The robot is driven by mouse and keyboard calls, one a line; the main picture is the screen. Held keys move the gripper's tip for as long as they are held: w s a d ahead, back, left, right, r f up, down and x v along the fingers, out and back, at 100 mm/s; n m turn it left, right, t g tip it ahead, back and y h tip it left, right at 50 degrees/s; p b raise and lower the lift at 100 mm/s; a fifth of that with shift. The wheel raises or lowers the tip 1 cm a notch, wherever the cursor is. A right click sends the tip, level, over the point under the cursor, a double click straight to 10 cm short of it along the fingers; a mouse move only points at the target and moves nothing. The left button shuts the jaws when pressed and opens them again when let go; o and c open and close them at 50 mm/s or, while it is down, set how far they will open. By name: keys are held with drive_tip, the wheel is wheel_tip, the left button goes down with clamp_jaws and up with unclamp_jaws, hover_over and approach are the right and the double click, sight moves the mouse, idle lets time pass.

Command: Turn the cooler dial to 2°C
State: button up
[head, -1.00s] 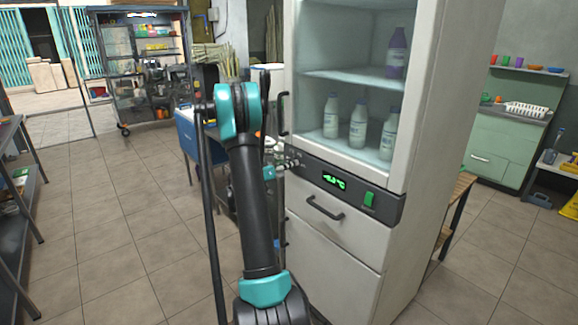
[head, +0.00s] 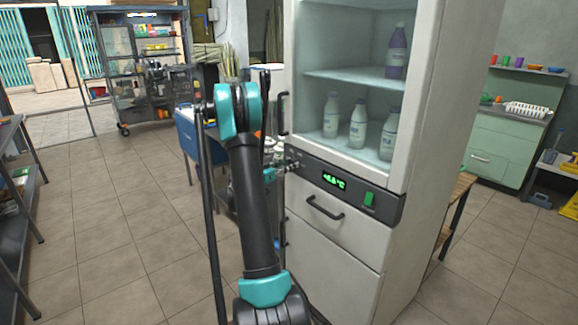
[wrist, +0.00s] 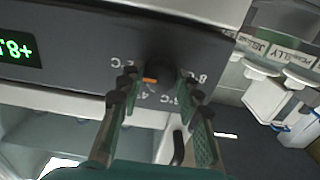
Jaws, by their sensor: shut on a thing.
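The cooler (head: 345,240) is a tall pale cabinet with a dark control strip (head: 385,208) below its shelves. In the wrist view the dark dial (wrist: 163,72) sits on this strip, with pale temperature labels around it, shown upside down. Its orange mark (wrist: 150,80) points left, toward partly hidden labels; its exact setting cannot be told. My gripper (wrist: 157,84) has one finger on each side of the dial and is shut on it. In the head view my gripper (head: 288,162) is small at the strip's left end, and the dial is hidden there.
A green digital display (head: 334,181) and a green switch (head: 369,199) sit on the strip. A drawer handle (head: 324,208) sticks out below. Bottles (head: 358,124) stand inside the cooler. A blue cabinet (head: 190,135) stands behind my arm. The tiled floor at left is clear.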

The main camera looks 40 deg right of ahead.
drive_tip(key=o, duration=1.2)
drive_tip(key=shift+c, duration=0.2)
drive_tip(key=s+a, duration=0.1)
drive_tip(key=a, duration=1.1)
drive_tip(key=shift+s, duration=0.1)
drive_tip(key=s+a+f+n+t+y, duration=0.1)
drive_tip(key=s+a+f+n+y, duration=0.2)
drive_tip(key=s+a, duration=0.6)
drive_tip(key=s+a+f+n+t+y, duration=0.1)
drive_tip(key=s+a+f+n+y, duration=0.2)
drive_tip(key=s+a+n+y, duration=0.5)
drive_tip(key=s+a+f+n+t+y, duration=0.1)
drive_tip(key=s+a+f+n+y, duration=0.2)
drive_tip(key=s+a+n+y, duration=0.3)
drive_tip(key=s+a+y, duration=0.1)
drive_tip(key=s+a, duration=0.3)
drive_tip(key=a, duration=0.4)
drive_tip(key=shift+a, duration=0.15)
